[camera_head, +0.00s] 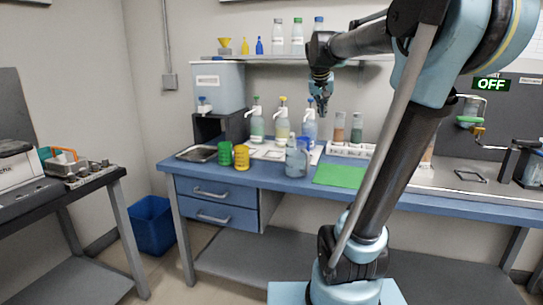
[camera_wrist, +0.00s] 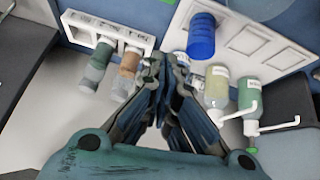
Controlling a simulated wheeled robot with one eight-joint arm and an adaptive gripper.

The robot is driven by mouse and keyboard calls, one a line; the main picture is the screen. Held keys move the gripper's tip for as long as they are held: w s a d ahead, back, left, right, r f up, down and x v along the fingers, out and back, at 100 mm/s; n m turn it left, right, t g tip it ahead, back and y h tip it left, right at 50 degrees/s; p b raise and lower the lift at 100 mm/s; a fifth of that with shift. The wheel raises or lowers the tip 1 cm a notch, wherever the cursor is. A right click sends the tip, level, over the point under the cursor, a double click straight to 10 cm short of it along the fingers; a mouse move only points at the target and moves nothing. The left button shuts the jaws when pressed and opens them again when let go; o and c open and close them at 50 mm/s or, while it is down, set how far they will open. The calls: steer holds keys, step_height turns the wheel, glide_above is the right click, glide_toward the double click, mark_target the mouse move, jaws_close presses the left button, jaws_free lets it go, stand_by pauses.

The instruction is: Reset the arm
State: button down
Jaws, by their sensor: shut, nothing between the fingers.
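My gripper (camera_head: 321,107) hangs from my raised arm above the blue bench (camera_head: 263,177), pointing down. It is shut and empty. In the wrist view my gripper (camera_wrist: 160,62) shows with its fingertips together at the middle. Wash bottles (camera_head: 257,126) stand behind and below it on the bench. A clear bottle (camera_head: 297,158) stands in front of them. It seems to be the one with the blue top (camera_wrist: 202,37) in the wrist view.
Green and yellow ribbed cups (camera_head: 241,157) and a green mat (camera_head: 341,175) lie on the bench. A rack (camera_head: 350,150) holds vials. A shelf (camera_head: 235,58) with bottles is behind the arm. A side table (camera_head: 95,178) stands left, a blue bin (camera_head: 153,225) below.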

steer(key=s+a+f+n+g+y, duration=0.1)
steer(key=s+f+g, duration=0.3)
steer(key=s+f, duration=2.6)
steer(key=shift+s+n+y, duration=0.6)
steer(key=shift+s+n, duration=0.25)
steer(key=shift+n, duration=0.05)
steer(key=shift+f, duration=0.1)
steer(key=shift+w+f, duration=0.2)
steer(key=shift+w, duration=0.3)
